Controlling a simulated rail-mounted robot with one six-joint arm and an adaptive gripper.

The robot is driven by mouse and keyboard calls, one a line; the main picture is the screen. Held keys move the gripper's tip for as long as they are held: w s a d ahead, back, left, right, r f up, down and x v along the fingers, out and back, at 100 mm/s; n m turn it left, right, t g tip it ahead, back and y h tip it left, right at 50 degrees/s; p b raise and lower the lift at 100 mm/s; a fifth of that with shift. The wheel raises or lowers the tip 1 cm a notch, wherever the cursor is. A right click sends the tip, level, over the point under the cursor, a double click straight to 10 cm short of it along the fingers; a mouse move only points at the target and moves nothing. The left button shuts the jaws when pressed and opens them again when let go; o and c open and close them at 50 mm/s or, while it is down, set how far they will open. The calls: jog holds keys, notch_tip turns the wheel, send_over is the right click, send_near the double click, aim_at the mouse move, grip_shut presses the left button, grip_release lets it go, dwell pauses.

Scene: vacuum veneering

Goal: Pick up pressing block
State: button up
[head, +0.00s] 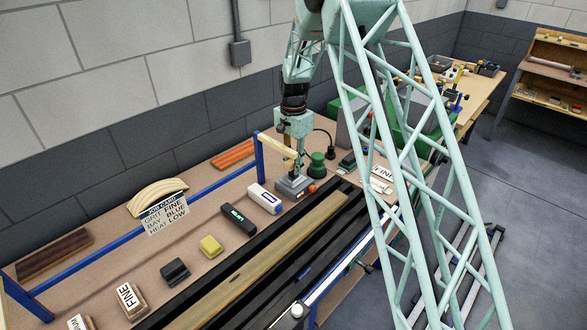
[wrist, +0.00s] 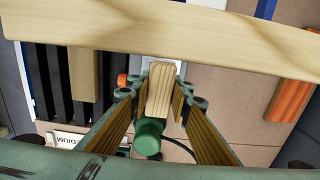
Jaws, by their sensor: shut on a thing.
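The pressing block (head: 277,149) is pale wood and shows in the head view as a beam sticking out to the left of my gripper (head: 295,163). It is raised above the bench. In the wrist view the pressing block (wrist: 150,27) crosses the top as a wide pale beam. A narrow wooden piece, seemingly part of it, stands between the wood-faced fingers of my gripper (wrist: 161,92). The fingers are shut on this piece. Beneath the gripper, a grey box (head: 294,187) with an orange knob stands on the bench. Whether the block touches it cannot be told.
A blue rail frame (head: 190,197) runs along the bench, with a post close to the block. A white device (head: 264,198), dark display (head: 238,219) and green cylinder (head: 317,166) stand nearby. A curved wooden form (head: 157,194) and job card (head: 166,215) are to the left.

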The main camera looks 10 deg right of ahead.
jog(key=shift+r, duration=0.1)
jog(key=shift+r, duration=4.95)
jog(key=shift+o, duration=1.2)
jog(key=shift+c, duration=0.3)
